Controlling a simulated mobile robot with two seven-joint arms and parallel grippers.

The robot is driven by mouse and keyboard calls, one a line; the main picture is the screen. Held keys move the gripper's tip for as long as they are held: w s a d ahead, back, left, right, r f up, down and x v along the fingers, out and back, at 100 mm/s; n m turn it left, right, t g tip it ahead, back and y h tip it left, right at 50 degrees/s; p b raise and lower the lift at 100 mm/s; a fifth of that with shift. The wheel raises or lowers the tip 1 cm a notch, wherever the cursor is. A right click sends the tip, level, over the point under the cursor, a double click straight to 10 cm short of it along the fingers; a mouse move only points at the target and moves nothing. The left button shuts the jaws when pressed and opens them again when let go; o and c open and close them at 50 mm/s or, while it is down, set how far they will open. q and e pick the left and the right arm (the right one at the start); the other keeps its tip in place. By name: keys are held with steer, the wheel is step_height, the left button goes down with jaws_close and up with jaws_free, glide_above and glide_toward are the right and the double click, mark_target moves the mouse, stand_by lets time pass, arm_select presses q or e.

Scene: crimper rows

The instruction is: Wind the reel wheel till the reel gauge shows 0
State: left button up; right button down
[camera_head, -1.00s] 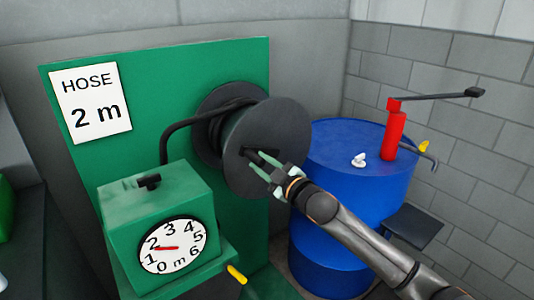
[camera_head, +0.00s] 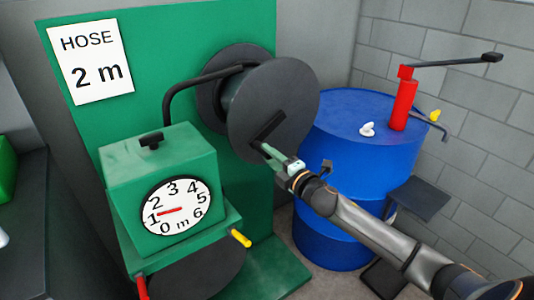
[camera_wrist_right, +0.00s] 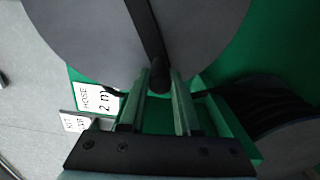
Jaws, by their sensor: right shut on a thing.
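The reel wheel (camera_head: 275,85) is a dark grey disc in front of a black hose drum, with a black crank bar (camera_head: 270,128) on its face. My right gripper (camera_head: 268,150) is shut on the knob at the bar's lower end. In the right wrist view the round black knob (camera_wrist_right: 160,76) sits between the fingertips. A sign (camera_head: 90,63) on the green panel reads "HOSE 2 m". My left gripper is out of view.
A blue drum (camera_head: 360,150) with a red pump (camera_head: 402,103) and long black lever stands close on the right. The green gauge box (camera_head: 125,185) has a black knob on top. A yellow handle (camera_head: 240,238) and a red handle (camera_head: 141,288) stick out below it.

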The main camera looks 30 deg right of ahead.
steer(key=shift+d+f+n+b, duration=0.35)
steer(key=shift+d+f+n, duration=0.1)
steer(key=shift+f+n, duration=0.2)
steer(key=shift+d+f+n+b, duration=0.3)
steer(key=shift+d+f+n, duration=0.15)
steer(key=shift+n, duration=0.3)
steer(key=c, duration=0.6)
jaws_free()
steer(key=shift+w, duration=0.1)
steer(key=s, duration=1.2)
steer(key=shift+s+d+b, duration=0.25)
steer(key=shift+d+b, duration=0.1)
steer(key=shift+d, duration=0.1)
